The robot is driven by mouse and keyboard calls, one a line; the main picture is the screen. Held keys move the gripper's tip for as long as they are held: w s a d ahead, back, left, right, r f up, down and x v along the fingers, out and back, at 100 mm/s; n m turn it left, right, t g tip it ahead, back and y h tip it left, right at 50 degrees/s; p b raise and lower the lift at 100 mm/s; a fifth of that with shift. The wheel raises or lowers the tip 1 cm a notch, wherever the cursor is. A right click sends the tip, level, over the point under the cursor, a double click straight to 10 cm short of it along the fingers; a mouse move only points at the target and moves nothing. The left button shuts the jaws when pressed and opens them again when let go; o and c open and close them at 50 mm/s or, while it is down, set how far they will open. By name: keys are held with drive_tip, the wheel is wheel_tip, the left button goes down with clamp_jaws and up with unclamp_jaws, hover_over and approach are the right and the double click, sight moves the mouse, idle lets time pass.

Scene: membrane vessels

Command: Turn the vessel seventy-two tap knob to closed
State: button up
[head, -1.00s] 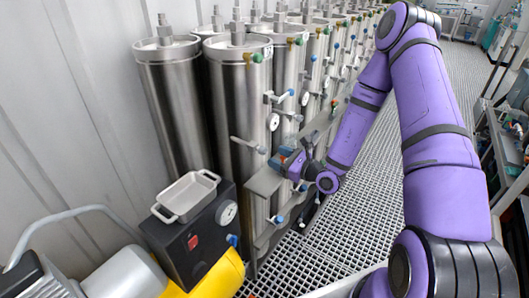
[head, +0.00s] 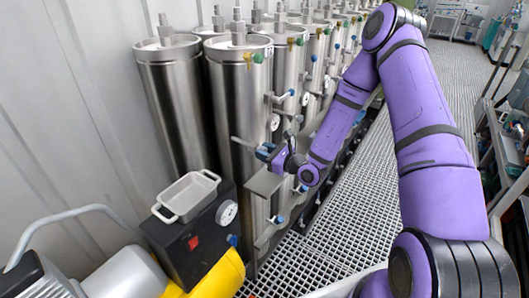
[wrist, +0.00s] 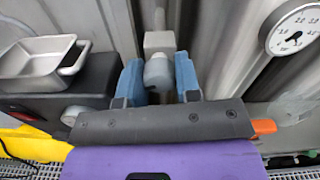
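A grey rounded tap knob (wrist: 158,72) sits below a square metal fitting (wrist: 159,42) in the wrist view. The blue fingers of my gripper (wrist: 159,82) stand one on each side of it, very close; I cannot tell whether they touch it. In the head view my gripper (head: 265,152) is at the lower part of the front steel vessel (head: 236,100) and hides the knob there. A grey lever-like bar (head: 243,142) shows just left of the fingers. No vessel number is readable.
A pressure gauge (wrist: 291,30) is at upper right in the wrist view. A metal tray (head: 188,196) rests on a black box (head: 180,250) at left. A grey shelf-like plate (head: 264,182) lies under my gripper. More vessels line up behind; grating floor (head: 365,215) is open at right.

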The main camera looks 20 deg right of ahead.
drive_tip(key=shift+m, duration=0.4)
drive_tip(key=m, duration=0.4)
drive_tip(key=shift+m, duration=0.4)
drive_tip(key=m, duration=0.5)
drive_tip(key=shift+m, duration=0.3)
drive_tip(key=m, duration=1)
drive_tip(key=shift+m, duration=0.4)
drive_tip(key=o, duration=0.9)
drive_tip(key=shift+o, duration=0.2)
drive_tip(key=shift+s+d, duration=0.1)
